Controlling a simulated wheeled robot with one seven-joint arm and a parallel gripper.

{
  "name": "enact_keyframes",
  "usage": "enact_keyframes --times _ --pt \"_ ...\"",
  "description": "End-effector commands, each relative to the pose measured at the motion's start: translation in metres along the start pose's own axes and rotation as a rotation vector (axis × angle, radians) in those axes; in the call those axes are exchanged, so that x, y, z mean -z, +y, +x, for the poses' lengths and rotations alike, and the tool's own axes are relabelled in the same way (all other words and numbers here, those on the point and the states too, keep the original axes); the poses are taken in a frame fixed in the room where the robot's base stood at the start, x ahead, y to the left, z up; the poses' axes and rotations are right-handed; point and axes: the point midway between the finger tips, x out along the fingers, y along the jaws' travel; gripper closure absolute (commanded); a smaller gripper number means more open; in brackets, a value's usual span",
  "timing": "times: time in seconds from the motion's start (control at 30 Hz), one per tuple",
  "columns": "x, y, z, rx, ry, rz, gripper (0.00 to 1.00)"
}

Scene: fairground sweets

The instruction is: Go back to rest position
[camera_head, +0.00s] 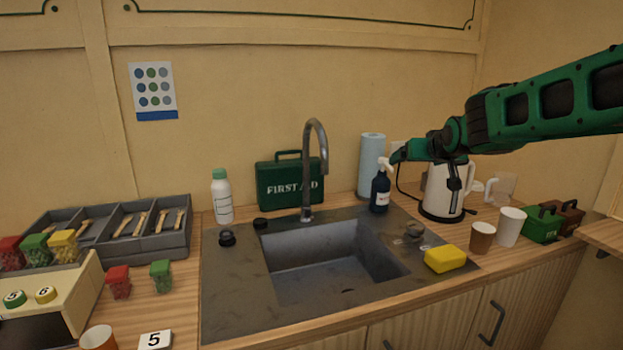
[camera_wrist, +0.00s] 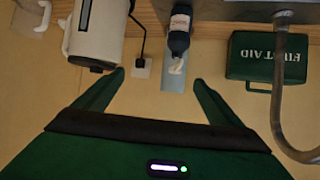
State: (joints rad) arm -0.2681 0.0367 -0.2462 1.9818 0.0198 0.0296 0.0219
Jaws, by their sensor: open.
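My gripper (camera_head: 418,158) is at the end of my green and black arm, raised over the right side of the counter in front of the kettle (camera_head: 440,190). It also shows in the wrist view (camera_wrist: 158,82), where its two green fingers are spread apart with nothing between them. The wrist picture is upside down. The white kettle also shows there (camera_wrist: 95,30), as does the dark spray bottle (camera_wrist: 179,30). The kettle is partly hidden by my gripper in the head view.
The sink (camera_head: 330,255) has a tall curved tap (camera_head: 318,150). A first aid case (camera_head: 275,185) and a blue paper roll (camera_head: 371,160) stand behind. A yellow sponge (camera_head: 446,259), brown cup (camera_head: 482,238) and white cup (camera_head: 510,227) stand at the right. A grey tray (camera_head: 165,245) is left.

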Motion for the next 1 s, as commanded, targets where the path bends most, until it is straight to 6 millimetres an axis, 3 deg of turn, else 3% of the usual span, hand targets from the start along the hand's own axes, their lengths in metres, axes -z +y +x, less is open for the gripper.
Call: enact_keyframes --times 0.23,0.37,0.53,0.7,0.9,1.0 --pt "-0.044 0.04 -0.031 -0.057 -0.125 0.038 0.1" --pt "-0.081 0.07 -0.057 -0.099 -0.223 0.072 0.1" --pt "-0.155 0.117 -0.115 -0.172 -0.411 0.151 0.1" --pt "-0.236 0.146 -0.187 -0.231 -0.613 0.247 0.1" --pt "-0.326 0.151 -0.276 -0.276 -0.846 0.373 0.1" --pt "-0.36 0.146 -0.313 -0.286 -0.94 0.429 0.1"
